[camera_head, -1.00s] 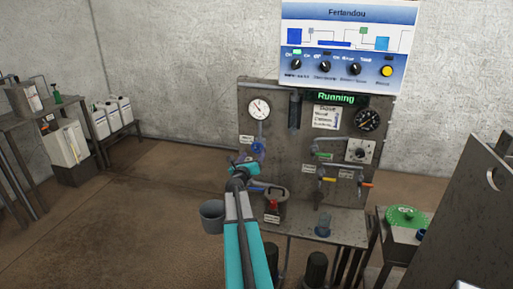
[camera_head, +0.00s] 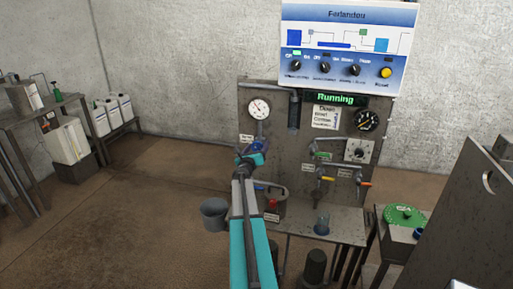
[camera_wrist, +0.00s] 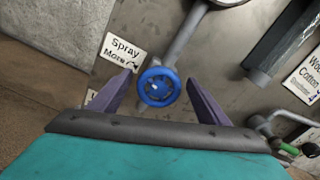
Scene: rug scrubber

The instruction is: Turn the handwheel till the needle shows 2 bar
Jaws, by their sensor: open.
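The blue handwheel (camera_wrist: 158,87) is in the middle of the wrist view, on a pipe below the gauge. In the head view the handwheel (camera_head: 258,145) shows just above the end of my arm, partly covered. My gripper (camera_wrist: 158,84) is open, with one purple finger to the left and one to the right of the handwheel, and a visible gap on both sides. The white round gauge (camera_head: 259,108) sits above the handwheel. Its needle points to the upper left, but the numbers are too small to read. Only the gauge's lower rim (camera_wrist: 228,2) shows in the wrist view.
A "Spray More" label (camera_wrist: 123,50) is left of the handwheel. A dark cylinder (camera_wrist: 278,45) and a green-handled valve (camera_wrist: 288,148) are to its right. A display reads "Running" (camera_head: 335,99).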

